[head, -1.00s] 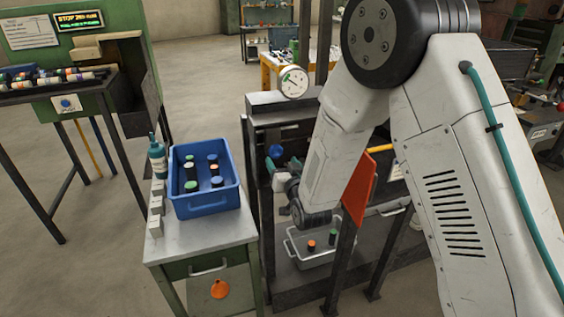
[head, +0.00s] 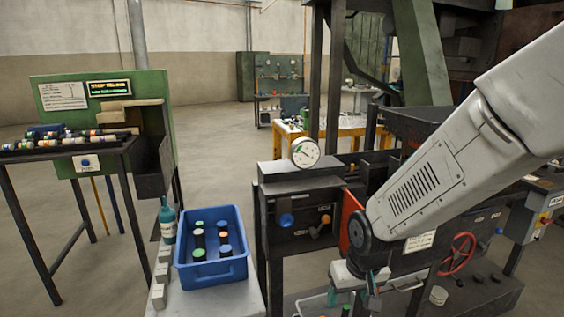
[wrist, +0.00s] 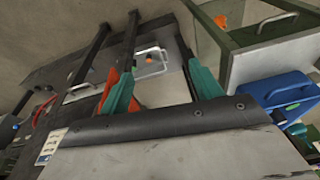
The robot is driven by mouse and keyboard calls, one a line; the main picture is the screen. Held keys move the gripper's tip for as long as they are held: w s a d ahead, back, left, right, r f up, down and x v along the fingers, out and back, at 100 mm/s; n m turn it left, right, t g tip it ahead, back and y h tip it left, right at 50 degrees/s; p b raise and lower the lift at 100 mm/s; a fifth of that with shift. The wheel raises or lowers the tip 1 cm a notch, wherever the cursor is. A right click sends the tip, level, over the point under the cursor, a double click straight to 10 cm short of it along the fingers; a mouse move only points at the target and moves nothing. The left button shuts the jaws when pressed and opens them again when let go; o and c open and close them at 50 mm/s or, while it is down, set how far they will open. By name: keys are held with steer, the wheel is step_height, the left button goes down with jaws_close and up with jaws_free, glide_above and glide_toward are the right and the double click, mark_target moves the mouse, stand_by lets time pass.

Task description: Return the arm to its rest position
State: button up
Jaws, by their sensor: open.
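My arm (head: 440,150) reaches in from the right in the head view, its wrist low at the bottom middle. My gripper (head: 358,297) points downward there, cut by the frame's lower part, with nothing seen between its fingers. In the wrist view the two teal fingers of my gripper (wrist: 160,72) stand apart, open and empty. A grey tray (wrist: 151,68) lies beyond the fingertips, with an orange-topped piece in it. The same tray (head: 312,306) shows only in part at the bottom of the head view.
A blue bin (head: 212,272) with several capped cylinders stands on a side bench. A green bottle (head: 167,222) is next to it. A dark machine with a gauge (head: 305,152) and an orange-red plate (head: 349,212) stand close to my wrist. A red handwheel (head: 457,253) is at right.

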steer(key=s+d+r+m, duration=0.1)
steer(key=s+d+r, duration=0.4)
steer(key=s+r, duration=0.4)
steer(key=s+d+r+m, duration=0.1)
steer(key=s+d+r, duration=0.5)
steer(key=s, duration=0.6)
step_height(320, 180, up, 3)
steer(key=shift+s+d+f+g+h, duration=0.1)
steer(key=shift+s+d+g+h, duration=0.1)
steer(key=shift+d+g+h, duration=0.15)
